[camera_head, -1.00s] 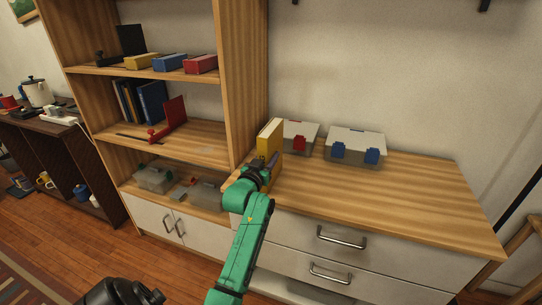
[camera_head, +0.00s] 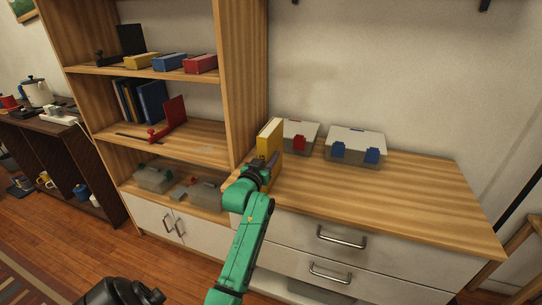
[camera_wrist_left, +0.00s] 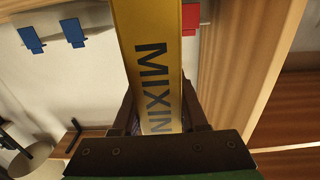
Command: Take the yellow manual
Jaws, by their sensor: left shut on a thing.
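The yellow manual (camera_head: 270,138) stands upright at the left end of the wooden cabinet top, beside the shelf's side panel. In the left wrist view the manual (camera_wrist_left: 150,60) fills the middle, with dark letters reading "MIXIN" on its spine. My left gripper (camera_head: 262,170) is shut on the manual, one finger on each side of the spine; its fingers also show in the left wrist view (camera_wrist_left: 160,115). Whether the manual's base touches the cabinet top is hidden behind the gripper. My right gripper cannot be made out; a dark part of my own body shows at the bottom.
Behind the manual stand a box with a red latch (camera_head: 300,136) and a box with blue latches (camera_head: 355,146). The shelf unit (camera_head: 240,80) rises close on the left, holding books and coloured boxes. The cabinet top (camera_head: 420,195) is clear on the right.

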